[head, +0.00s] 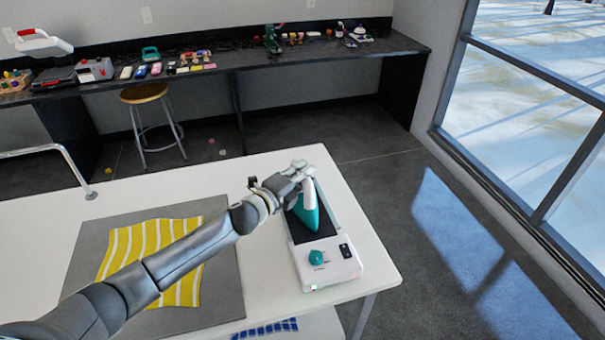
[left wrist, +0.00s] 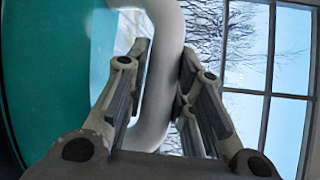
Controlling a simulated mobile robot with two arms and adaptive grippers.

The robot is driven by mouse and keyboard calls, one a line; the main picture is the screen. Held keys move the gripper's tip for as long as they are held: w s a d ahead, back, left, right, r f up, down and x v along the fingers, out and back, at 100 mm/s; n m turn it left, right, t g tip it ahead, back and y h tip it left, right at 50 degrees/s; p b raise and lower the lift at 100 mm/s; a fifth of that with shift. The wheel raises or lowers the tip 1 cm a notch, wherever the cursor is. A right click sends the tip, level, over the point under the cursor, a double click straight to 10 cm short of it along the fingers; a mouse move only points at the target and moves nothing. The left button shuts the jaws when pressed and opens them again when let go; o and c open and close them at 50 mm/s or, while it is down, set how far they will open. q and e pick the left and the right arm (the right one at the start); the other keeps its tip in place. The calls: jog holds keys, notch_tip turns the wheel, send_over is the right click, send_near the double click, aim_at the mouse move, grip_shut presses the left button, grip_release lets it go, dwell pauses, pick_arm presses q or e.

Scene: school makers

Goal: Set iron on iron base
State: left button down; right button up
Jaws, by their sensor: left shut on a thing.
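The iron (head: 306,208) has a teal body and a white handle. In the head view it is at the iron base (head: 327,262), a white unit with a dark top plate and a teal knob. The iron appears to be on or just over the dark plate; I cannot tell whether it touches. My left gripper (head: 304,176) is at the iron's handle. In the left wrist view the fingers (left wrist: 160,95) stand on both sides of the white handle (left wrist: 165,60), shut on it, with the teal body (left wrist: 50,90) at left. My right gripper is not in view.
A yellow striped cloth (head: 135,240) lies on a grey mat (head: 225,285) on the white table (head: 345,190). A metal faucet-like pipe (head: 75,160) is at left. A stool (head: 145,95) and a dark counter (head: 235,60) with several items stand behind.

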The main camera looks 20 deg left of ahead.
pick_arm(q)
jog(key=shift+f+b, duration=0.35)
jog(key=shift+b, duration=0.1)
jog(key=c, duration=1.5)
grip_release()
jog(key=shift+s+f, duration=0.1)
jog(key=shift+f, duration=0.15)
jog(key=shift+p+v, duration=0.55)
jog(key=shift+v, duration=0.8)
jog(key=p+v, duration=0.1)
jog(key=v, duration=0.7)
jog(key=shift+s, duration=0.15)
